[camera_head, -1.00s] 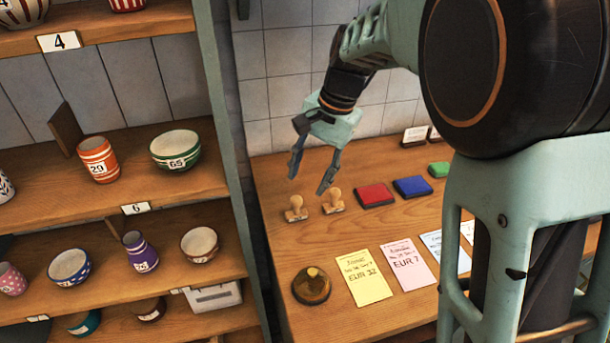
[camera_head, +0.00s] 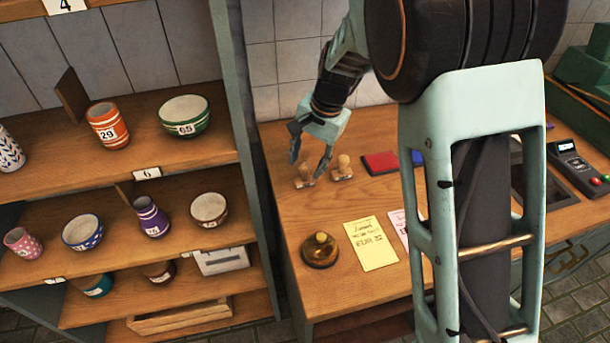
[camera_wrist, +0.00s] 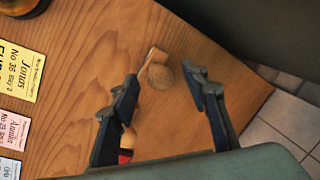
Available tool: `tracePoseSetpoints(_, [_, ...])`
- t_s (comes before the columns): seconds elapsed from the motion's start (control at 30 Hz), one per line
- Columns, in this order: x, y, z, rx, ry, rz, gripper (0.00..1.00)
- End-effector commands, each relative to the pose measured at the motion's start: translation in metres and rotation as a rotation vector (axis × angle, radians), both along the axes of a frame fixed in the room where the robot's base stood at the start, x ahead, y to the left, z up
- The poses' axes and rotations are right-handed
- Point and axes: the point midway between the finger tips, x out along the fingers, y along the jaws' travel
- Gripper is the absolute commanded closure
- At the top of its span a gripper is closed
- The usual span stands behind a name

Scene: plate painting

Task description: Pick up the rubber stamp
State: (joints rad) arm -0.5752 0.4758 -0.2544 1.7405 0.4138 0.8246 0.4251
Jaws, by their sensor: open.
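Two wooden rubber stamps with round knobs stand on the wooden table in the head view, a left one (camera_head: 304,181) and a right one (camera_head: 343,167). My gripper (camera_head: 309,161) is open and points down just over the left stamp, partly covering it. In the wrist view, one stamp (camera_wrist: 157,74) shows between and slightly beyond the open fingertips (camera_wrist: 162,80). The other stamp (camera_wrist: 128,138) is mostly hidden behind the left finger. I see no contact with either stamp, and the exact height gap is hard to tell.
A red ink pad (camera_head: 380,162) lies right of the stamps. A brass bell-like object (camera_head: 320,250) and a yellow note (camera_head: 371,243) lie nearer the front. A shelf of painted cups (camera_head: 107,125) and bowls (camera_head: 185,117) stands at left. My arm hides the table's middle.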

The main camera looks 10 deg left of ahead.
Motion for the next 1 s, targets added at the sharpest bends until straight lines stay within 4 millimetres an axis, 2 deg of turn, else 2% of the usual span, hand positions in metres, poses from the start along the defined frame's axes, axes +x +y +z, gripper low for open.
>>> tracePoseSetpoints(0.1, [0.0008, 0.0018, -0.0086, 0.000, 0.000, -0.002, 0.58])
tracePoseSetpoints(0.33, [0.0010, 0.0020, -0.0093, 0.001, -0.001, -0.001, 0.59])
tracePoseSetpoints(0.7, [0.0012, 0.0018, -0.0090, 0.001, -0.001, -0.001, 1.00])
tracePoseSetpoints(1.0, [0.0014, 0.0020, -0.0071, 0.001, -0.002, -0.001, 1.00])
